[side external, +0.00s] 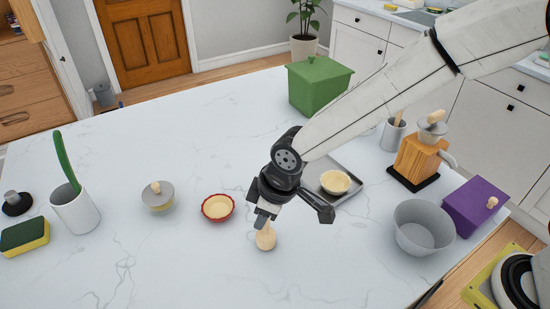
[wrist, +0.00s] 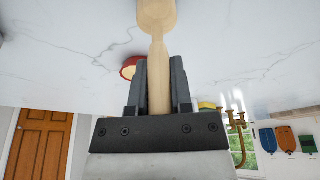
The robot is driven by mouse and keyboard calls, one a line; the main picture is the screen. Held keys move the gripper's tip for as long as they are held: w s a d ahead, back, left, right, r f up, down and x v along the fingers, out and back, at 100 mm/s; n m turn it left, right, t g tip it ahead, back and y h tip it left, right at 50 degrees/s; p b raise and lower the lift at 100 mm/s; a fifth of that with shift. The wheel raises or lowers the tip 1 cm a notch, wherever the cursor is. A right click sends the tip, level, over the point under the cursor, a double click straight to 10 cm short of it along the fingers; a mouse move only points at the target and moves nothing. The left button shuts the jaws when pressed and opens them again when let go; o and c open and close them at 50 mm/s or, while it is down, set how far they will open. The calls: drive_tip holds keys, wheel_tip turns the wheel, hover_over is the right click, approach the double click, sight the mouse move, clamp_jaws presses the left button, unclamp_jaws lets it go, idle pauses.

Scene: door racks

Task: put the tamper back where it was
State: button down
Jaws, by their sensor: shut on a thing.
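The tamper looks like a pale wooden piece with a slim handle and a wider rounded end; it shows in the side view (side external: 265,238) and in the wrist view (wrist: 157,18). My gripper (side external: 262,216) is shut on its handle, seen between the two dark fingers in the wrist view (wrist: 159,75). The wide end points down at the white counter. I cannot tell whether it touches the surface. The fingers partly hide the handle in the side view.
A grey bowl (side external: 423,230) is farther right. The front counter is clear.

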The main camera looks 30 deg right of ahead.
drive_tip(key=shift+f, duration=0.1)
drive_tip(key=c, duration=0.5)
unclamp_jaws()
drive_tip(key=shift+v, duration=6.15)
drive_tip(key=s+d+f+m, duration=0.2)
drive_tip(key=d+f+m, duration=0.1)
drive_tip(key=d, duration=0.5)
drive_tip(key=s+d+f+m+h, duration=0.1)
drive_tip(key=s+d+f+m, duration=0.1)
drive_tip(key=d, duration=0.7)
drive_tip(key=s+d+f+m+h, duration=0.1)
drive_tip(key=s+d+f+m, duration=0.2)
drive_tip(key=d, duration=0.5)
drive_tip(key=shift+s+d+f+m, duration=0.15)
drive_tip(key=shift+f+m, duration=0.1)
drive_tip(key=shift+f, duration=0.2)
drive_tip(key=shift+w+d+f+m, duration=0.15)
drive_tip(key=shift+f+m, duration=0.1)
drive_tip(key=shift+f, duration=0.2)
drive_tip(key=shift+s, duration=0.1)
